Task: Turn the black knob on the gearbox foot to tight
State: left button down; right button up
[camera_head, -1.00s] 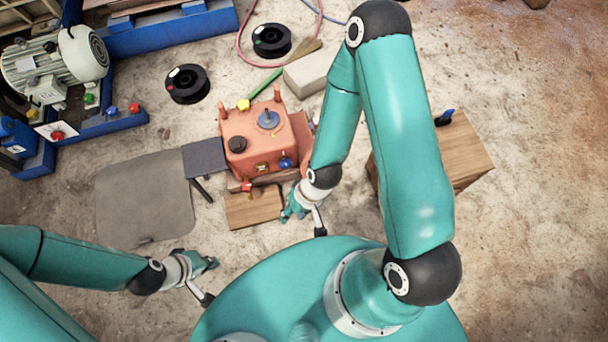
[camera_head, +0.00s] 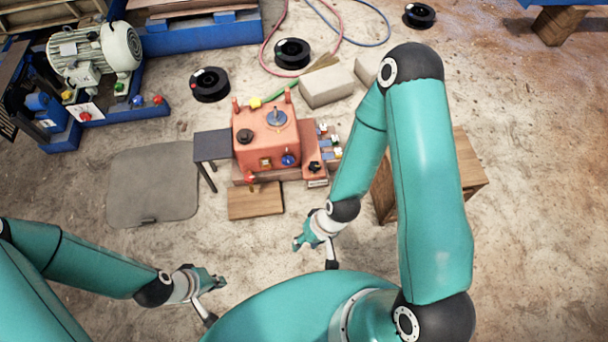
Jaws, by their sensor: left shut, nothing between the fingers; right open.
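The orange-red gearbox (camera_head: 252,153) stands on the floor near the picture's middle. A black knob (camera_head: 314,167) sits on its low red foot (camera_head: 312,178) at the right side. The knob's setting is too small to read. My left gripper (camera_head: 219,281) is shut and empty, further down and left of the right one, well away from the gearbox.
A wooden block (camera_head: 255,201) lies in front of the gearbox. A dark small table (camera_head: 212,145) and grey mat (camera_head: 152,182) are left of it. A wooden box (camera_head: 470,165) stands right, behind my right arm. Coloured fittings (camera_head: 329,140) sit beside the gearbox.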

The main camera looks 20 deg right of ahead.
aim_at(314, 166)
jog(key=z, duration=0.15)
jog(key=i, duration=0.85)
jog(key=u, duration=0.2)
jog(key=k, duration=0.8)
jog(key=z, duration=0.2)
jog(key=i, duration=0.8)
jog(key=u, duration=0.05)
